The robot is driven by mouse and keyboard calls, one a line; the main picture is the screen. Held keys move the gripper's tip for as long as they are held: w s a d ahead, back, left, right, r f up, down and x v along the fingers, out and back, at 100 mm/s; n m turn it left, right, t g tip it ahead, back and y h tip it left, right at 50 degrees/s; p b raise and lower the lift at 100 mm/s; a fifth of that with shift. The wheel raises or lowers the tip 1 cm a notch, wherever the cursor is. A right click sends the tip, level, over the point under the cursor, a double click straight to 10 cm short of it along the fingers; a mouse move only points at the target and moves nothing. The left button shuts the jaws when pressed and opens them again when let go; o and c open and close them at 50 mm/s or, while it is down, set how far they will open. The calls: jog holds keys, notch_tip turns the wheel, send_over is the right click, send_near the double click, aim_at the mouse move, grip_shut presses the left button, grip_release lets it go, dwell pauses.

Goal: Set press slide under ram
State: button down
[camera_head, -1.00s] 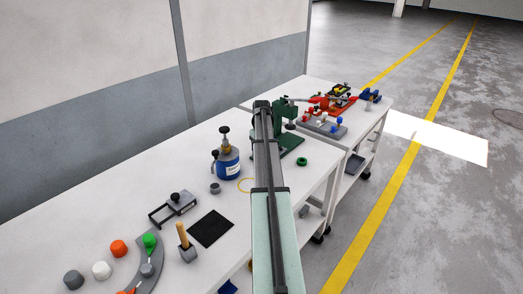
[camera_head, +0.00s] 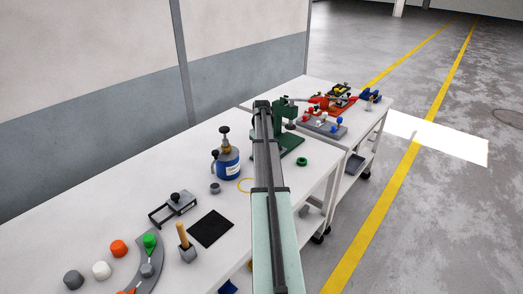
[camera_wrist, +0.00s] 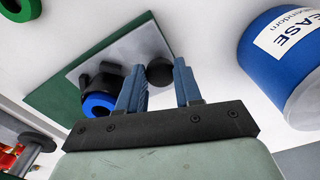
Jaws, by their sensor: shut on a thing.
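The green press (camera_head: 289,112) stands on the table, its green base (camera_head: 292,144) partly hidden behind my arm. In the wrist view a grey plate (camera_wrist: 133,50), which looks like the press slide, lies over the green base (camera_wrist: 48,104). It bears a black part with a blue ring (camera_wrist: 98,104) and a dark round knob (camera_wrist: 160,72). My gripper (camera_wrist: 163,77) has its two blue-grey fingers either side of the knob, shut on it. The ram's alignment with the slide cannot be told. The fingers are hidden in the head view.
A blue grease can (camera_head: 228,162) stands left of my arm, and a green ring (camera_head: 302,162) lies right of it. A black mat (camera_head: 210,228) and a knobbed frame (camera_head: 176,205) lie nearer. A second table beyond holds red and blue fixtures (camera_head: 324,126).

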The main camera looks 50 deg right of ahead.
jog(key=d, duration=1.4)
jog(key=shift+d, duration=0.3)
jog(key=c, duration=0.8)
grip_release()
jog(key=shift+o, duration=0.2)
notch_tip(320, 180, up, 14)
jog(key=shift+f, duration=0.1)
